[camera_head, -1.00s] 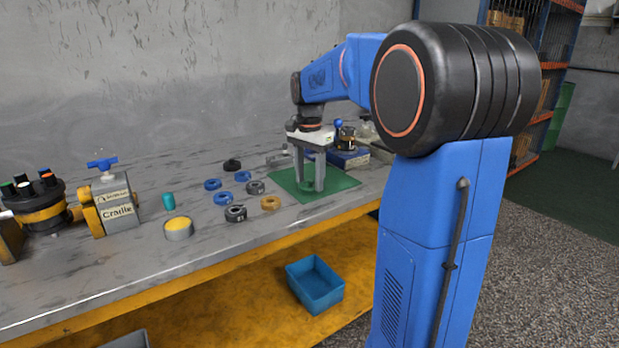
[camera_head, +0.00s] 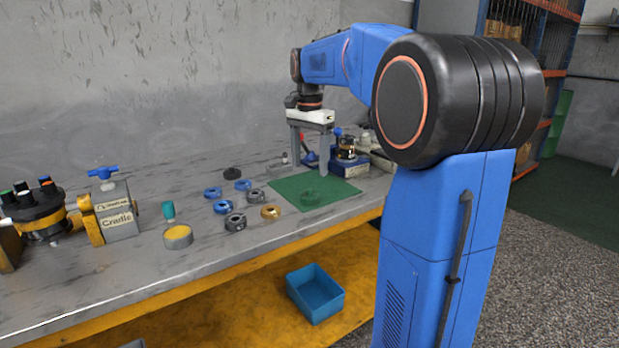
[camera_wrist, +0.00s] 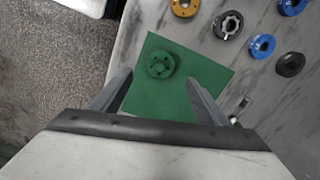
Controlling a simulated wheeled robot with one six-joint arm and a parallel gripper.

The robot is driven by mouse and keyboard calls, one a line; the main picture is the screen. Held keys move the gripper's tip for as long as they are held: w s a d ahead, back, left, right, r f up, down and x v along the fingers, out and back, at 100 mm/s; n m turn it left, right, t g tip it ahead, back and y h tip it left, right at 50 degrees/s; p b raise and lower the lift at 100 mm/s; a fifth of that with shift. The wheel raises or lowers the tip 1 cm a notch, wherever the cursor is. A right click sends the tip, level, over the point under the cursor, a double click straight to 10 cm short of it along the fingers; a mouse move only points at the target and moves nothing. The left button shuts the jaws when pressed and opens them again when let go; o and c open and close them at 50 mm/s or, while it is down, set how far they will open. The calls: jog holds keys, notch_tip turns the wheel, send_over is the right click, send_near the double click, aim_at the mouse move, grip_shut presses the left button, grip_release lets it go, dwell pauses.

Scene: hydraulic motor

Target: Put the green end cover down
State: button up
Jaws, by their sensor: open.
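The green end cover (camera_head: 310,197) is a round ring with small holes. It lies on the green mat (camera_head: 339,190) on the workbench, and it also shows in the wrist view (camera_wrist: 161,65) near the mat's upper left part. My gripper (camera_head: 310,165) is open and empty above the mat, apart from the cover. In the wrist view my two fingers (camera_wrist: 157,90) are spread wide, with the mat showing between them.
Blue, grey, black and gold rings (camera_head: 271,211) lie left of the mat. A cradle (camera_head: 117,212), a yellow-topped cup (camera_head: 178,237) and a black-and-yellow motor part (camera_head: 38,213) stand farther left. A blue box (camera_head: 345,165) stands behind the mat. A blue bin (camera_head: 315,292) sits below the bench.

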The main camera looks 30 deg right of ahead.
jog(key=shift+r, duration=2.2)
jog(key=s+a+f+n+t, duration=0.1)
jog(key=s+a+f+n, duration=0.35)
jog(key=s, duration=0.35)
jog(key=s+a+f+n+t, duration=0.2)
jog(key=s+a+f+n, duration=0.1)
jog(key=s+a, duration=0.4)
jog(key=s+a+f+n+t, duration=0.1)
jog(key=s+f+n, duration=0.2)
jog(key=s+f, duration=0.3)
jog(key=s+a+f+n, duration=0.2)
jog(key=s+f+n, duration=0.2)
jog(key=s+f, duration=0.3)
jog(key=shift+s+a+f+t, duration=0.3)
jog(key=shift+s+t, duration=0.1)
jog(key=shift+s, duration=0.3)
